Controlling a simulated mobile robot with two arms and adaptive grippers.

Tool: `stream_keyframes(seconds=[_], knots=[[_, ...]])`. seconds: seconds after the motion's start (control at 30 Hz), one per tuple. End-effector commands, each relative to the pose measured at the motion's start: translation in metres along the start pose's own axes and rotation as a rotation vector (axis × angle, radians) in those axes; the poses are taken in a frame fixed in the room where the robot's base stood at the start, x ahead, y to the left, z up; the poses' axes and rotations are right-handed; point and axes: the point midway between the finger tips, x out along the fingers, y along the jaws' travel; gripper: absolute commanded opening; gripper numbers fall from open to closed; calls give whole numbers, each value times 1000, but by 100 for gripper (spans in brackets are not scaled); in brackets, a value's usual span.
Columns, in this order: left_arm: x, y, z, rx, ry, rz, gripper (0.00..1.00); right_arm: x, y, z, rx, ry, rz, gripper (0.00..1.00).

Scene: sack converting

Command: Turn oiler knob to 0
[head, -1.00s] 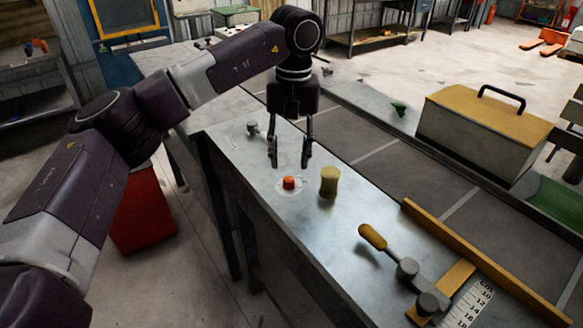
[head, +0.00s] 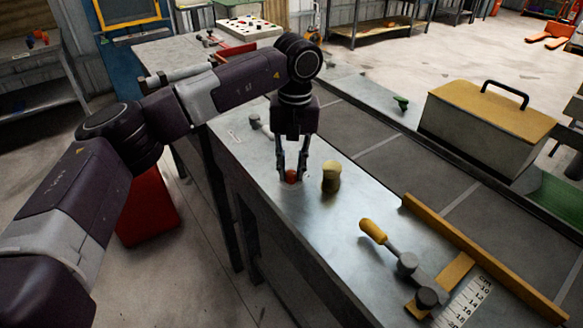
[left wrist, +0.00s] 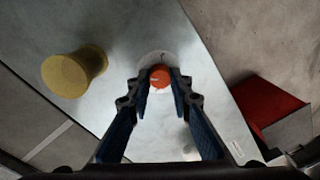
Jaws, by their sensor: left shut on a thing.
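The orange-red oiler knob (head: 291,177) sits on the metal bench top. In the left wrist view, the knob (left wrist: 160,77) sits on a pale round plate (left wrist: 154,58) with a thin dark mark; any digits are too small to read. My left gripper (head: 291,180) points down and is shut on the knob, one finger on each side. In the left wrist view its fingertips (left wrist: 161,80) flank the knob. The fingers hide part of the knob and plate in the head view. My right gripper is not in view.
A yellow waisted post (head: 331,177) stands close right of the knob. A grey knobbed lever (head: 254,121) is behind. A yellow-handled lever (head: 373,231) and ruled scale (head: 470,302) lie front right.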

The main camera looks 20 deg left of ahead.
Motion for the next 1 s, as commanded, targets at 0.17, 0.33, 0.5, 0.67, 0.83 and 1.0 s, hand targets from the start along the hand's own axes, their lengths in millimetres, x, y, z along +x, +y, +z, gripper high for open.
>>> stream_keyframes(seconds=[0.17, 0.33, 0.5, 0.67, 0.83, 1.0], knots=[[-1, 0, 0, -1, 0, 0, 0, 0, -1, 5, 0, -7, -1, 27], [-1, 0, 0, -27, -1, 0, 0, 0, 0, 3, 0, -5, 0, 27], [-1, 0, 0, -100, -4, 1, 0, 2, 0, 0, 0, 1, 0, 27], [-1, 0, 0, -217, -8, 1, 0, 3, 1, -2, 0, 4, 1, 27], [-1, 0, -1, -374, -13, 1, 0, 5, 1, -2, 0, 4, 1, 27], [-1, -1, -1, -535, -19, 2, 0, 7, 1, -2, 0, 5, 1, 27]])
